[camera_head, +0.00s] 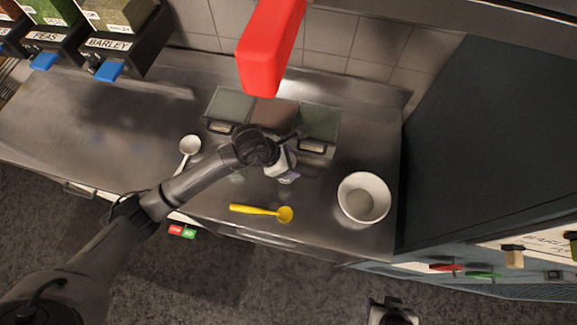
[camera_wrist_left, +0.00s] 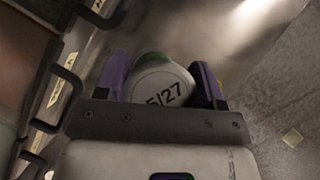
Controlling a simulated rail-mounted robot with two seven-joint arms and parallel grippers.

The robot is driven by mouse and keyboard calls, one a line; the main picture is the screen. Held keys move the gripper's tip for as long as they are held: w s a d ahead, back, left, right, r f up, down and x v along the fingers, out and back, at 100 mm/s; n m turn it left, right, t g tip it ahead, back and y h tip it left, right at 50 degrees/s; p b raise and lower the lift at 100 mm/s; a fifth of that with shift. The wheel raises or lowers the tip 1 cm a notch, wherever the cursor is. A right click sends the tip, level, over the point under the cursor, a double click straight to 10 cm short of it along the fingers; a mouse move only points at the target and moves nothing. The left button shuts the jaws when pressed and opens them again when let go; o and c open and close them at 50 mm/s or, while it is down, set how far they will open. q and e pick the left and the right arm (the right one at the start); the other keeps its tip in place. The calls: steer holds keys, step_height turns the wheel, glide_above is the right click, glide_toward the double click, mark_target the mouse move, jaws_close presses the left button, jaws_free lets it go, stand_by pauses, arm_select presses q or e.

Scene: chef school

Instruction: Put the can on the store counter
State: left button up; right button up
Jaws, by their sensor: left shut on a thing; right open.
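My left gripper (camera_head: 288,176) is over the steel counter (camera_head: 215,205), in front of the lidded bins. In the left wrist view its two purple fingers (camera_wrist_left: 160,75) are shut on a can (camera_wrist_left: 160,88), one on each side. The can's pale round end with a greenish rim and the marking "5/27" faces the camera. In the head view the can is mostly hidden by the gripper, and I cannot tell whether it touches the counter. My right gripper (camera_head: 392,313) is partly in view at the bottom edge, away from the counter, open.
A yellow spoon (camera_head: 262,212) lies near the counter's front edge. A white pot (camera_head: 364,198) stands at the right end and a white ladle (camera_head: 188,148) lies left. A red object (camera_head: 268,50) hangs above the back. Bins (camera_head: 232,105) stand behind. A dark cabinet bounds the right.

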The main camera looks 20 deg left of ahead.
arm_select(q)
steer(key=shift+f, duration=2)
steer(key=shift+f, duration=0.15)
steer(key=o, duration=1.1)
steer(key=shift+a+r, duration=0.1)
steer(key=shift+r, duration=0.2)
steer(key=v, duration=1.1)
steer(key=shift+a+r, duration=0.15)
steer(key=shift+r, duration=0.15)
steer(key=shift+s, duration=0.1)
